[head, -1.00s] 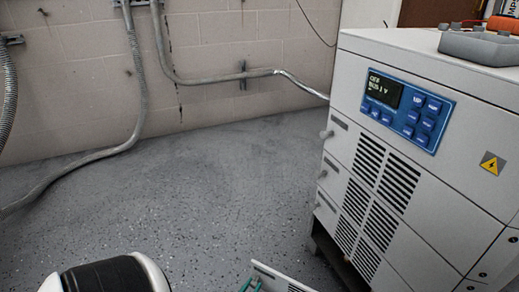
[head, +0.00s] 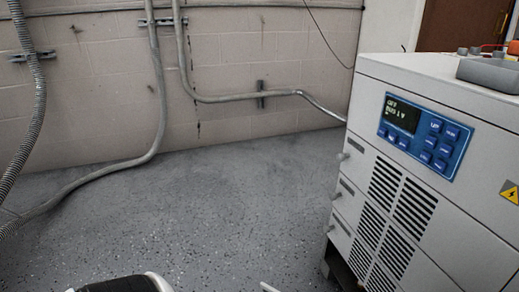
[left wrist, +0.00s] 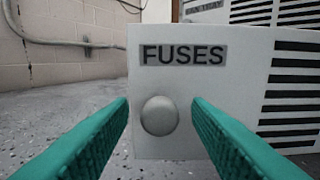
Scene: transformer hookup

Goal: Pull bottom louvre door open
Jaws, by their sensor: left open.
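The bottom louvre door, a pale grey panel (left wrist: 228,75) labelled FUSES, fills the middle of the left wrist view. It has a round grey knob (left wrist: 160,116) below the label and dark louvre slots at the right. It stands swung out from the cabinet. In the head view only a small pale bit of it (head: 269,287) shows at the bottom edge. My left gripper (left wrist: 160,104) is open, with its green fingers on either side of the knob and visible gaps between. Its fingers are out of the head view. My right gripper is not in view.
The grey cabinet (head: 450,215) with a blue control panel (head: 426,136) stands at the right; doors with knobs and louvres line its side. A grey tray (head: 489,74) sits on top. Conduits (head: 159,95) run along the block wall. The speckled floor (head: 230,205) is clear.

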